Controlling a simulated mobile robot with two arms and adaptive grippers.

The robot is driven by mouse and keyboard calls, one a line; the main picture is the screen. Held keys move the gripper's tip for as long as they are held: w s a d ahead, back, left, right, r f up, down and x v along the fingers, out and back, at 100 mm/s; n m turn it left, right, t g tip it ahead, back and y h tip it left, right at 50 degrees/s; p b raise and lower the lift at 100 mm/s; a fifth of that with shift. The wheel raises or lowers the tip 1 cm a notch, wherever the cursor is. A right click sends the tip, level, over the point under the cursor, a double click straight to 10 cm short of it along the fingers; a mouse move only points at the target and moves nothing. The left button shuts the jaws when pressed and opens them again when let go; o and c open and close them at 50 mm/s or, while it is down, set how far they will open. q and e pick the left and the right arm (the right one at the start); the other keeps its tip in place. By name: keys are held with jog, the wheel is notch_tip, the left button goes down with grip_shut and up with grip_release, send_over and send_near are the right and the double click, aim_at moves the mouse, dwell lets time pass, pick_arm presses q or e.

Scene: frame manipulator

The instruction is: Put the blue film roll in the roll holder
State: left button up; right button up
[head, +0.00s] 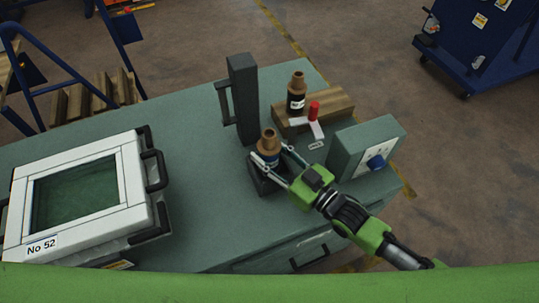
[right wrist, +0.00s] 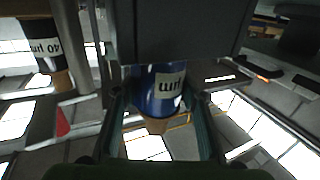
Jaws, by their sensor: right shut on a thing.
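The blue film roll (head: 267,157) has a brown core end and stands upright near the middle of the table (head: 190,120). My right gripper (head: 273,152) is shut on it, one finger on each side. The dark roll holder (head: 264,184) is directly below the roll. In the right wrist view, which is upside down, the blue roll (right wrist: 158,92) with its label shows between the fingers. The dark holder (right wrist: 180,30) hides its lower end there, so I cannot tell how deep it sits. My left gripper is not in view.
A black-labelled roll (head: 296,98) stands on a wooden block (head: 335,104), with a red-topped piece (head: 314,111) beside it. A dark upright post (head: 243,98) stands behind the holder. A grey box with a blue knob (head: 366,147) is right; a white framed panel (head: 76,195) is left.

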jog(key=shift+f, duration=0.6)
jog(key=shift+f, duration=0.2)
jog(key=o, duration=1.3)
jog(key=shift+o, duration=0.2)
jog(key=shift+d+r, duration=0.1)
jog(key=shift+r, duration=0.15)
jog(key=v, duration=1.2)
jog(key=shift+b, duration=0.4)
